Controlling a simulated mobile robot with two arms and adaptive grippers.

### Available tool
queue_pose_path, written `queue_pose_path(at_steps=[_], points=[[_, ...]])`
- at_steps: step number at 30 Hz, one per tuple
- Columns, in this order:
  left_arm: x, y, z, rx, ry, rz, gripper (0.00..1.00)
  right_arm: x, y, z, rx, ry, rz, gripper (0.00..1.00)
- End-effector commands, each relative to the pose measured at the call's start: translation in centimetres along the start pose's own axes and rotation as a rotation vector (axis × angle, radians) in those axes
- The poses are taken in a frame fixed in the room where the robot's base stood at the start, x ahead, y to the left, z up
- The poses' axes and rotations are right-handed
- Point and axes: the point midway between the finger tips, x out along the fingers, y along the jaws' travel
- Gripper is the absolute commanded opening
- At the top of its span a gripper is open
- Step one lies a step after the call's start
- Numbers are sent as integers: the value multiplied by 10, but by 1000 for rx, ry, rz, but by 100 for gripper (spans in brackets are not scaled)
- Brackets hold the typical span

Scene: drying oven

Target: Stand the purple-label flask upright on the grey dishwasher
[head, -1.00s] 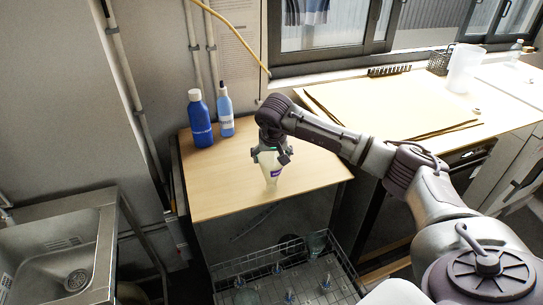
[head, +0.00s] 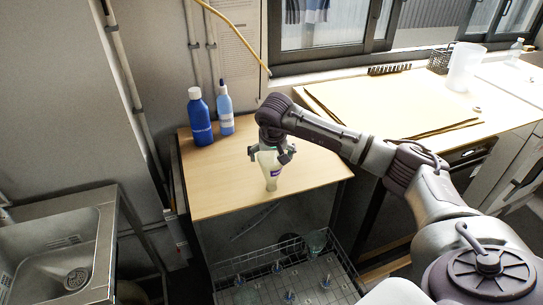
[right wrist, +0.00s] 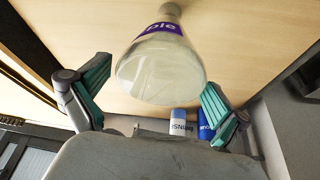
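The clear conical flask with the purple label (head: 275,172) is upside down over the wooden top (head: 222,190) of the grey dishwasher (head: 228,240). Its narrow neck points down at the wood and its wide base faces up. In the right wrist view the flask (right wrist: 162,72) shows its round base towards the camera. My right gripper (head: 271,152) is above the flask with its fingers spread on either side. In the right wrist view the green finger pads (right wrist: 155,100) stand apart from the glass. My left gripper is not in view.
A blue bottle (head: 200,120) and a light blue bottle (head: 225,112) stand at the back left of the wooden top. A wire rack (head: 262,262) with glassware is pulled out below. A steel sink (head: 60,250) is at left. The front left of the top is clear.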

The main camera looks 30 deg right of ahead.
Motion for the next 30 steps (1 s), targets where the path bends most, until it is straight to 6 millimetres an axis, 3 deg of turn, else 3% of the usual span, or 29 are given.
queue_pose_path(at_steps=[10,24,30], points=[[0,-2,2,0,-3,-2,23,-9,0,-1,0,1,0,100],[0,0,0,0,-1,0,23,-100,0,-1,0,3,-1,100],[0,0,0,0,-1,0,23,-118,0,0,0,1,-1,100]])
